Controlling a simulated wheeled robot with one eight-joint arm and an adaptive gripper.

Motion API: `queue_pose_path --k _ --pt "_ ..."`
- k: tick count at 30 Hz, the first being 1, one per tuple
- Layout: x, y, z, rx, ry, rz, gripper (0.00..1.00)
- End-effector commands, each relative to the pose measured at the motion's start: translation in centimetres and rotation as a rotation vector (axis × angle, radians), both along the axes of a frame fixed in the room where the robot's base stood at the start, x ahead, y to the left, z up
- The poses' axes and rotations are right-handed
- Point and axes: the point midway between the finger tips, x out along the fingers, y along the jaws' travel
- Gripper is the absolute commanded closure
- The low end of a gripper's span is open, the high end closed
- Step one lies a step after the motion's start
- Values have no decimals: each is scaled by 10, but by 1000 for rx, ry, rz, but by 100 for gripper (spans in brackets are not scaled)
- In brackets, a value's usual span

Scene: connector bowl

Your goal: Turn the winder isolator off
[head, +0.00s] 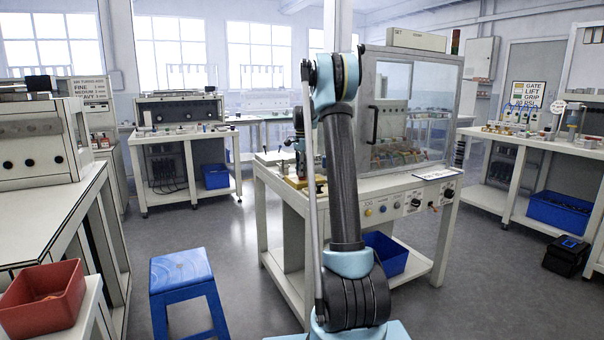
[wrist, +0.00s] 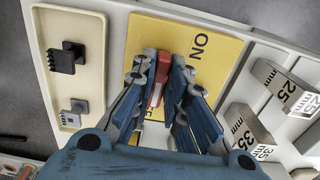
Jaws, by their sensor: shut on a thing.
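The winder isolator shows in the wrist view as a yellow plate (wrist: 222,42) with a red handle (wrist: 156,94) on it. "ON" is printed on the plate to the upper right of the handle. Part of a second label shows low on the plate, mostly hidden by my gripper. My gripper (wrist: 162,62) is shut on the red handle, with a finger on each side. The handle runs nearly up and down in the picture; its exact setting is hard to tell. In the head view the yellow plate (head: 292,183) lies on the bench's left end, partly behind my arm.
A cream tray (wrist: 92,28) with two small dark and grey connectors lies left of the plate. Metal blocks marked 25 (wrist: 285,88) and 35 (wrist: 246,130) stand to the right. A glazed cabinet (head: 367,75) stands on the bench; a blue stool (head: 181,270) stands on the floor.

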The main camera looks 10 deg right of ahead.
Motion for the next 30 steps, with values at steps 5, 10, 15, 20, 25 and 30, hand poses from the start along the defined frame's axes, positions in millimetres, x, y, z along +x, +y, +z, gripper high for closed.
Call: queue_pose_path --k 5,10,15,20,25,30 --pt "2 2 1 3 -3 1 67" --pt "1 1 0 2 -3 1 67" --pt "1 1 2 2 -2 1 67" --pt "1 1 18 2 -2 1 67" --pt "1 1 49 2 -2 1 67" --pt "2 1 81 2 -2 1 67"
